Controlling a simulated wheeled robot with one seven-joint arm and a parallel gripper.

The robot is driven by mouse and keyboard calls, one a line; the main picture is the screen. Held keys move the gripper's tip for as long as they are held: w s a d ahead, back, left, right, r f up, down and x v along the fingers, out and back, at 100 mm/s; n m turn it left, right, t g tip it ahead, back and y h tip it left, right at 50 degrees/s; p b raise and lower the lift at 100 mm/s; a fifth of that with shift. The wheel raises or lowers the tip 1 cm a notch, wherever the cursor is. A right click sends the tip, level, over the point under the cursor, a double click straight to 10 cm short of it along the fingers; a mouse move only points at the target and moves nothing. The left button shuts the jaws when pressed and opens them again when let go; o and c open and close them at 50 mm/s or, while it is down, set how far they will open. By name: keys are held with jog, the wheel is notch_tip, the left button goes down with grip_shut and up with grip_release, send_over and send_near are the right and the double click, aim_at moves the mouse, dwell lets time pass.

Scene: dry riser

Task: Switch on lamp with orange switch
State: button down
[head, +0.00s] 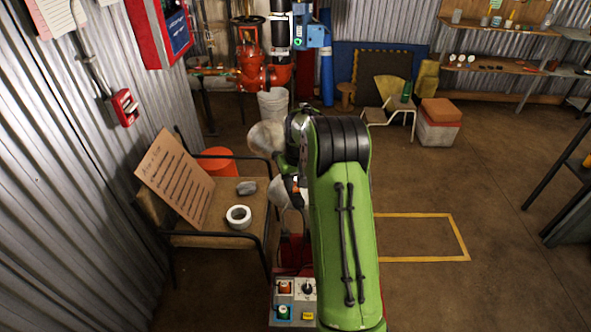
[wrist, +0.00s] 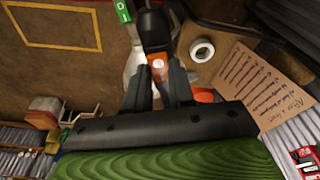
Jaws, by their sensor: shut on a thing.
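In the wrist view, a black body, which looks like the lamp's handle (wrist: 153,30), stands between the fingers of my gripper (wrist: 158,78). A small orange switch (wrist: 158,64) with a pale spot shows on its near face, just beyond the fingers. The fingers are shut on the black handle, one on each side. A pale, rounded part shows left of the handle, partly hidden by the left finger. In the head view my green arm hides most of the gripper and the lamp. I cannot tell whether the lamp is lit.
A chair (head: 201,239) at the left holds a cardboard sign (head: 174,180), a white tape roll (head: 238,216) and a grey lump (head: 246,188). Floor inside the yellow outline (head: 462,240) at the right is clear.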

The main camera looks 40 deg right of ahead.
jog(key=p, duration=0.2)
jog(key=g+p, duration=0.1)
jog(key=p, duration=0.1)
jog(key=shift+w+d+r+g, duration=0.1)
jog(key=shift+w+r+g, duration=0.15)
jog(key=shift+r+g, duration=0.1)
jog(key=shift+w+f+y+p, duration=0.1)
jog(key=shift+f+y+p, duration=0.2)
jog(key=shift+p, duration=0.3)
jog(key=c, duration=1)
grip_release()
jog(key=shift+o, duration=0.2)
notch_tip(320, 180, up, 16)
jog(key=p, duration=0.2)
jog(key=shift+f, duration=0.15)
